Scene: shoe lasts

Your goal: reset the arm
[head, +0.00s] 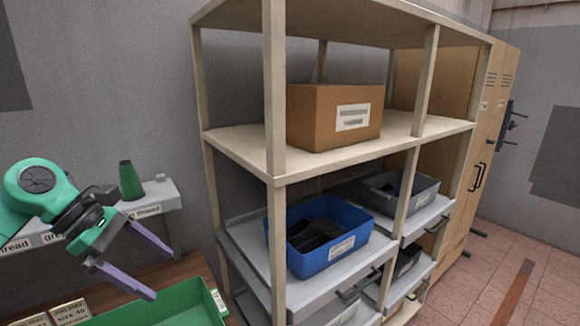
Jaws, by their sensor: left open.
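My left gripper (153,268) is at the left of the head view, on a green and black arm that comes in from the left edge. Its two purple-grey fingers are spread apart with nothing between them. It hangs in the air above and beside a green tray (165,308) at the bottom left. My right gripper and right arm are not in the picture.
A wooden shelf unit (274,100) stands right of the gripper. It holds a cardboard box (333,115), a blue bin (329,236) with dark things inside and a grey bin (400,192). A green thread cone (130,181) stands on a ledge behind the arm. Tiled floor (540,275) is clear at right.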

